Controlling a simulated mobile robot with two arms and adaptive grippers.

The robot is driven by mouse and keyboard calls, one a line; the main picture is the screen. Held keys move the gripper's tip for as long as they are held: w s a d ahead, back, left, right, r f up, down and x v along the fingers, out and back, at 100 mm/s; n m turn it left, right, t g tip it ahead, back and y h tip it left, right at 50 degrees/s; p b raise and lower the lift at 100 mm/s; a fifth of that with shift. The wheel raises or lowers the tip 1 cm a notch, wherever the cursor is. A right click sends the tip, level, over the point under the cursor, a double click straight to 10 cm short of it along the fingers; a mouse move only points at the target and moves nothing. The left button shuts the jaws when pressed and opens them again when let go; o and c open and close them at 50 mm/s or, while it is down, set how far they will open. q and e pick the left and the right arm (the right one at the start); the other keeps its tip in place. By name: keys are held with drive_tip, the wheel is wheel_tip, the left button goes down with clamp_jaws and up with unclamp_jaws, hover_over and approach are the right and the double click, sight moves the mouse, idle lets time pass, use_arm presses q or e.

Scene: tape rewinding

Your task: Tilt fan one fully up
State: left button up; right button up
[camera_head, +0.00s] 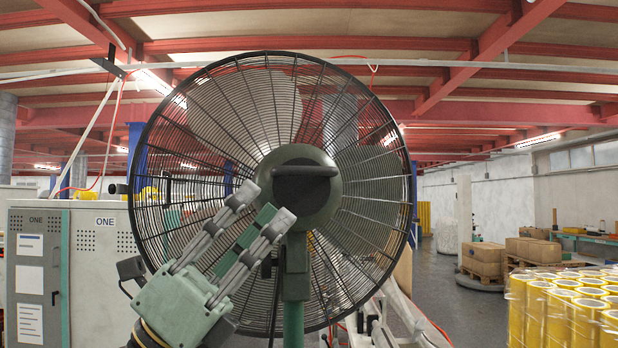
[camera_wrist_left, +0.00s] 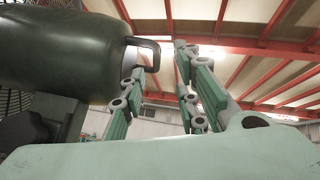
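Fan one (camera_head: 350,205) is a large round black-caged fan on a green post, seen from behind, its cage facing about level. A dark motor housing (camera_head: 318,205) sits at its centre with a black handle (camera_head: 305,171) on the back. My left gripper (camera_head: 268,202) is in front of the cage, just left of and below the handle, pointing up and right. Its fingers are apart. In the left wrist view, the housing (camera_wrist_left: 70,50) fills the upper left and the handle (camera_wrist_left: 146,41) shows close to the fingertips (camera_wrist_left: 158,60); nothing is clamped. My right gripper is out of view.
A grey cabinet marked ONE (camera_head: 94,245) stands at the left, behind the gripper. Yellow tape rolls (camera_head: 560,315) stand at the lower right. Boxes on pallets (camera_head: 484,257) are farther back.

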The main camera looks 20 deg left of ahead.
sight(305, 172)
use_arm(q)
drive_tip(key=shift+m+y, duration=0.5)
drive_tip(key=shift+y, duration=0.1)
drive_tip(key=p+x, duration=0.3)
drive_tip(key=x, duration=0.6)
drive_tip(key=shift+w+a, duration=0.1)
drive_tip(key=shift+c, duration=0.5)
clamp_jaws()
